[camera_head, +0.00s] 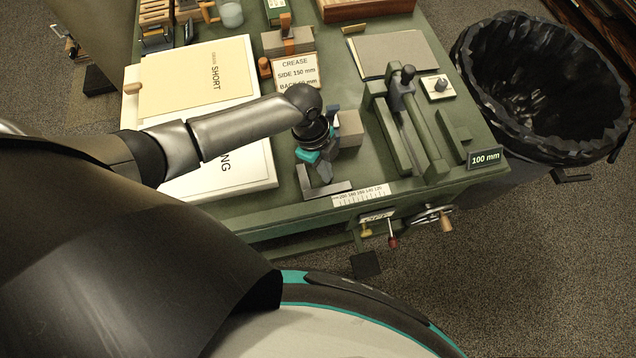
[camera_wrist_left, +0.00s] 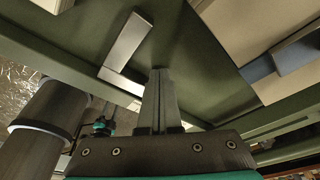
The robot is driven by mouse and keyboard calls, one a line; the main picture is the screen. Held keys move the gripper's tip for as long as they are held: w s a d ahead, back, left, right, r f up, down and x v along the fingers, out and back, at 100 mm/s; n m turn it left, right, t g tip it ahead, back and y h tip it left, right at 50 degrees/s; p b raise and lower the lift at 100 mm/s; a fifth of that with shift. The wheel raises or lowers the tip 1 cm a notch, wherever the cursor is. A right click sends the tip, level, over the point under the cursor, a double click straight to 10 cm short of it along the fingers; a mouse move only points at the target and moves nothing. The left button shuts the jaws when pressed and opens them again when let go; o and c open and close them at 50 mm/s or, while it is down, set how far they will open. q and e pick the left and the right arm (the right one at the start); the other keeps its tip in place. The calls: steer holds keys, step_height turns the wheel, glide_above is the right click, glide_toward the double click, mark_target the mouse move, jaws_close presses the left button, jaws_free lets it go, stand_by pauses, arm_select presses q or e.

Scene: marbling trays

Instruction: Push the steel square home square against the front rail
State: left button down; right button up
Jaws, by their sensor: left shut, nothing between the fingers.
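The steel square (camera_head: 306,182) is a flat L-shaped plate lying on the green bench near its front edge. One leg points away from the front rail (camera_head: 290,217); the other runs along it. I cannot tell whether it touches the rail. In the left wrist view the square (camera_wrist_left: 127,42) lies left of the fingers, its corner toward the rail. My left gripper (camera_head: 324,174) is shut and empty, pointing down just inside the square's angle. Its closed fingertips show in the left wrist view (camera_wrist_left: 160,74); contact with the square is unclear. My right gripper is not in view.
A grey-tan block (camera_head: 350,130) stands right behind my left gripper. Right of it are a green clamp-like fixture (camera_head: 402,125) and a "100 mm" sign (camera_head: 485,158). A scale strip (camera_head: 361,195) lies at the front edge. Paper stacks (camera_head: 222,172) lie left.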

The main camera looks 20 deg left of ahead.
arm_select(q)
steer(key=shift+f, duration=0.25)
steer(key=shift+r, duration=0.2)
steer(key=shift+s+d+p, duration=0.45)
steer(key=shift+s+p, duration=0.15)
steer(key=shift+p, duration=0.15)
stand_by(0.4)
steer(key=shift+s, duration=0.1)
stand_by(0.5)
steer(key=p+v, duration=0.2)
steer(key=shift+d+r, duration=0.15)
steer(key=shift+r, duration=0.25)
steer(key=shift+w+a+r+p, duration=0.1)
steer(key=shift+w+r+p, duration=0.1)
steer(key=shift+r+p, duration=0.4)
steer(key=shift+w+a+r+p, duration=0.1)
steer(key=shift+w+r+p, duration=0.15)
steer(key=shift+r+p, duration=0.35)
steer(key=shift+f, duration=0.1)
